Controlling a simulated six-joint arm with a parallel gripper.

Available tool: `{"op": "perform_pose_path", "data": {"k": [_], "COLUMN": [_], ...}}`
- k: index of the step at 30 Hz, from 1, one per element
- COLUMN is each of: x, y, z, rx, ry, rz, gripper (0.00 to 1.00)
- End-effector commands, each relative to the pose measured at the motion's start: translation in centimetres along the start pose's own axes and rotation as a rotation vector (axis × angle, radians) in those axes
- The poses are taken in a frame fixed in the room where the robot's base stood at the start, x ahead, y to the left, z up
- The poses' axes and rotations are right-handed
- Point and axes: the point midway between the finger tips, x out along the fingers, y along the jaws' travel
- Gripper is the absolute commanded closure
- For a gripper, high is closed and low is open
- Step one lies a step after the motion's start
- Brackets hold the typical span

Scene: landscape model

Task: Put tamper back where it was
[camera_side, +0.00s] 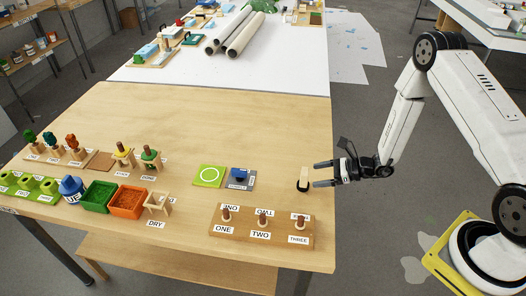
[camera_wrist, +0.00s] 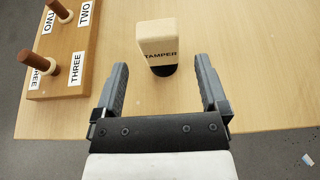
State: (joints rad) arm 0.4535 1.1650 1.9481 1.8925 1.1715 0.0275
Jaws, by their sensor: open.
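The tamper (camera_side: 303,180) is a pale wooden block with a dark base, standing on the bare tabletop near the right edge of the table. In the wrist view the tamper (camera_wrist: 158,47) shows its "TAMPER" label and lies ahead of and between the fingers. My gripper (camera_side: 318,174) is open and empty, just right of the tamper in the side view. In the wrist view my gripper (camera_wrist: 160,75) has its two fingers spread wide, apart from the tamper. The tamper's original place is not marked in a way I can tell.
A wooden rack (camera_side: 262,238) with pegs labelled ONE, TWO and THREE lies in front of the tamper. A blue item on a grey pad (camera_side: 240,180) and a green pad with a circle (camera_side: 209,176) lie to the left. The table behind the tamper is clear.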

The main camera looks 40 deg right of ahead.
Motion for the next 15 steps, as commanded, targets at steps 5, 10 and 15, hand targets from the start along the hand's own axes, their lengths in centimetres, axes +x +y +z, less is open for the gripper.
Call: {"op": "perform_pose_path", "data": {"k": [5,10,15], "x": [-2.7,-4.3,-5.0], "y": [-0.1,-0.1,0.0], "z": [0.0,0.0,0.0], "rx": [0.001,-0.001,0.0], "ry": [0.0,0.0,0.0], "rz": [-0.003,-0.001,0.001], "gripper": [0.07,0.07,0.07]}}
